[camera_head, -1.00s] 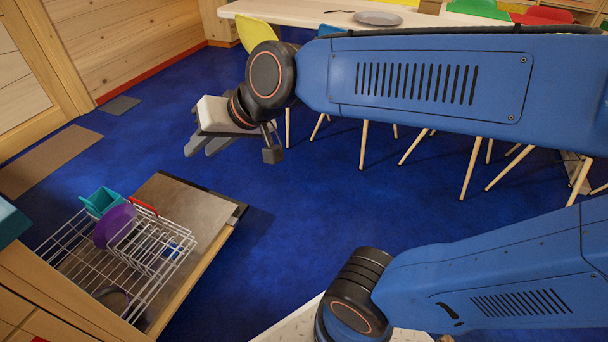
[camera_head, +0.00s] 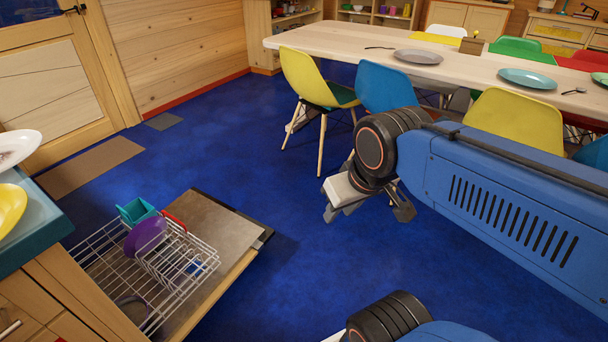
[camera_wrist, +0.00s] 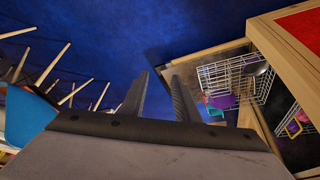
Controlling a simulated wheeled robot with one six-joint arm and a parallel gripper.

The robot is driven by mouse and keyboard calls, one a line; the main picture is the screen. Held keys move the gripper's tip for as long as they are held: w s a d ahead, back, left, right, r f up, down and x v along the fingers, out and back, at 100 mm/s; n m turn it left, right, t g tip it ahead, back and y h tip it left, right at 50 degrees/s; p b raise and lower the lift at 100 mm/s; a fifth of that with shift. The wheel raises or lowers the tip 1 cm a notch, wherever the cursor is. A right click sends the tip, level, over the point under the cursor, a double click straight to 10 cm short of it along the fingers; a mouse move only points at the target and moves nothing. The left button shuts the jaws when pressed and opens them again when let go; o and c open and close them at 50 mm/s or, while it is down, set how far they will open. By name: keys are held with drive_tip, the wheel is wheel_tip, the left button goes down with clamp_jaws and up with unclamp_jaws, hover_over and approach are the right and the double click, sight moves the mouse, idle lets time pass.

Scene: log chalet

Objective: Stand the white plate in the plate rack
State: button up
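A white plate with brownish marks (camera_head: 15,147) is at the left edge of the head view, partly cut off, above the teal counter (camera_head: 40,222). The wire plate rack (camera_head: 183,262) lies on a pulled-out dishwasher door, low at the left; a purple dish (camera_head: 146,236) stands in it. The rack also shows at the right of the wrist view (camera_wrist: 228,78). My gripper (camera_head: 367,212) hangs over the blue floor, well right of rack and counter. Its fingers are apart and empty in the wrist view (camera_wrist: 157,78).
A yellow plate (camera_head: 8,208) is at the counter edge. A turquoise container (camera_head: 136,211) sits in the rack. The dishwasher door (camera_head: 222,232) juts into the room. A long table (camera_head: 330,38) with a grey plate (camera_head: 418,56) and several chairs stands behind. Floor between is clear.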

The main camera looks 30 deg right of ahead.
drive_tip(key=w+a+r+t+y, duration=0.1)
drive_tip(key=w+a+r+y, duration=0.1)
drive_tip(key=w+a+r, duration=0.35)
drive_tip(key=w+a+r+m+t+y, duration=0.1)
drive_tip(key=w+a+r+y, duration=0.15)
drive_tip(key=a, duration=0.65)
drive_tip(key=w+a+r+t+y, duration=0.1)
drive_tip(key=w+a+r+y, duration=0.15)
drive_tip(key=w+a, duration=0.35)
drive_tip(key=m+t+y, duration=0.2)
drive_tip(key=m+y, duration=0.2)
drive_tip(key=m, duration=0.2)
approach(30, 154)
drive_tip(key=x, duration=0.7)
drive_tip(key=shift+s+a+r, duration=0.15)
drive_tip(key=shift+a+r, duration=0.05)
drive_tip(key=shift+r, duration=0.05)
drive_tip(key=shift+d+f+x, duration=0.15)
drive_tip(key=shift+x, duration=1.15)
drive_tip(key=shift+d+f+x, duration=0.1)
drive_tip(key=shift+x, duration=1.15)
